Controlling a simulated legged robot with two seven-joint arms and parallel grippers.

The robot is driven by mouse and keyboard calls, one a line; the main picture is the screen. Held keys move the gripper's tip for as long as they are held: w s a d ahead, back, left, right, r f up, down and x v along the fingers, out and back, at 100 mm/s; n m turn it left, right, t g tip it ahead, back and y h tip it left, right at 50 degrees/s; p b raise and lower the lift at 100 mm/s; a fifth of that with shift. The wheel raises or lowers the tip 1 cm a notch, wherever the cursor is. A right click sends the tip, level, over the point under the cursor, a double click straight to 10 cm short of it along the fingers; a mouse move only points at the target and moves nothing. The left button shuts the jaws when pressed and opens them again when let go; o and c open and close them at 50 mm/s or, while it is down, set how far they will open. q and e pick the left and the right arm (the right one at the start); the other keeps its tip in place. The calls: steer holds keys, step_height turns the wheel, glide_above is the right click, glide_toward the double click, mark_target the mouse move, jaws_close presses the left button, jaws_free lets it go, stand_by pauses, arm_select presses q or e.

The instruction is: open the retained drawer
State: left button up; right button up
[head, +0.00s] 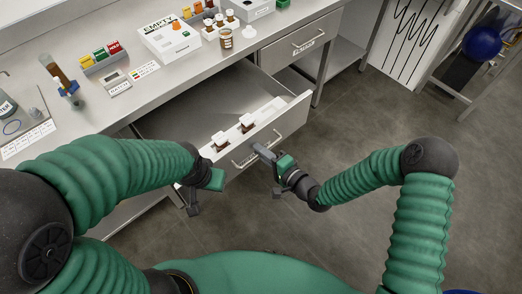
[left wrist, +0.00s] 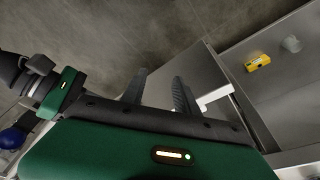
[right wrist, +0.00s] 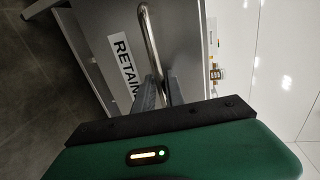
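The retained drawer (head: 290,122) stands pulled out from under the bench, showing its grey interior and small brown bottles in white holders (head: 245,122). Its front carries a bar handle (head: 240,162), which also shows in the right wrist view (right wrist: 147,35) beside a label reading "RETAIN" (right wrist: 124,65), the rest hidden. My right gripper (head: 260,150) is at the handle; in the right wrist view its fingers (right wrist: 160,85) lie close on both sides of the bar. My left gripper (left wrist: 158,85) is open and empty near the left end of the drawer front.
A second closed drawer (head: 300,42) is right of it. Grey floor (head: 345,140) is clear at the right.

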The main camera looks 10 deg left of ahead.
steer(key=shift+o, duration=0.3)
steer(key=shift+a+f, duration=0.1)
steer(key=shift+s+d, duration=0.1)
steer(key=shift+d, duration=0.2)
steer(key=p+v, duration=0.2)
steer(key=v, duration=1.4)
steer(key=shift+d, duration=0.15)
